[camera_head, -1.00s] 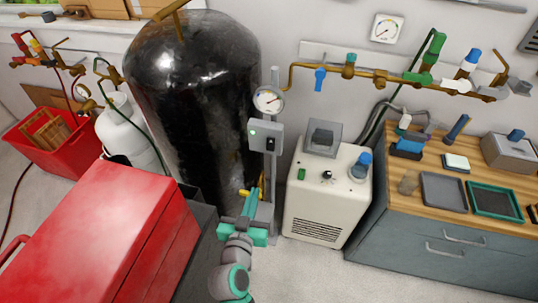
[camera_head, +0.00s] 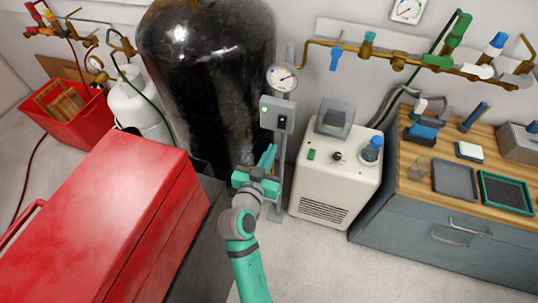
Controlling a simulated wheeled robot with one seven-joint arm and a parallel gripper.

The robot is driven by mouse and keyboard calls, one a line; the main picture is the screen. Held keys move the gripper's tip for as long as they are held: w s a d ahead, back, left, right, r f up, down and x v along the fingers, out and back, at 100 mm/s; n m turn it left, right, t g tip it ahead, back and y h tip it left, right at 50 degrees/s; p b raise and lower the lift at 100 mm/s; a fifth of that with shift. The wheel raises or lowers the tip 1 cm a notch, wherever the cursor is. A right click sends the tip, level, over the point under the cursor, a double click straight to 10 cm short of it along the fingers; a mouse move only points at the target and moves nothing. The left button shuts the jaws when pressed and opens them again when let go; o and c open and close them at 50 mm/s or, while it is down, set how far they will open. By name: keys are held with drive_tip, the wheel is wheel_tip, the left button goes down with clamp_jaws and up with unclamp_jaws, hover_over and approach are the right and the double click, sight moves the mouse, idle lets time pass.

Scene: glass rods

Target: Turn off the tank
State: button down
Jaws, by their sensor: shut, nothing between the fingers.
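The tall black tank (camera_head: 205,85) stands against the wall at upper left centre; its top is cut off by the frame. A round gauge (camera_head: 282,77) and a grey switch box (camera_head: 277,115) with a small green light and a dark switch are on the post at the tank's right side. My gripper (camera_head: 269,154) is shut and empty. Its fingers point up in the picture, just below the switch box and in front of the tank's lower right side. I cannot tell whether they touch anything. The gripper hides part of the post and tank behind it.
A red cabinet (camera_head: 105,220) fills the lower left, close to my arm. A cream chiller unit (camera_head: 335,178) stands right of the post. A wooden-topped bench (camera_head: 415,190) with trays is at right. Brass piping (camera_head: 395,62) runs along the wall. Some pale floor is clear in front.

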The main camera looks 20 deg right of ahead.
sight(282, 127)
drive_tip(key=x, duration=1)
drive_tip(key=shift+w+d+f, duration=0.1)
idle(0.3)
drive_tip(key=shift+a, duration=0.2)
drive_tip(key=s+a+f, duration=0.2)
drive_tip(key=s+a, duration=0.5)
drive_tip(key=s, duration=0.4)
drive_tip(key=shift+s+a, duration=0.2)
drive_tip(key=shift+s, duration=0.1)
drive_tip(key=shift+f, duration=0.2)
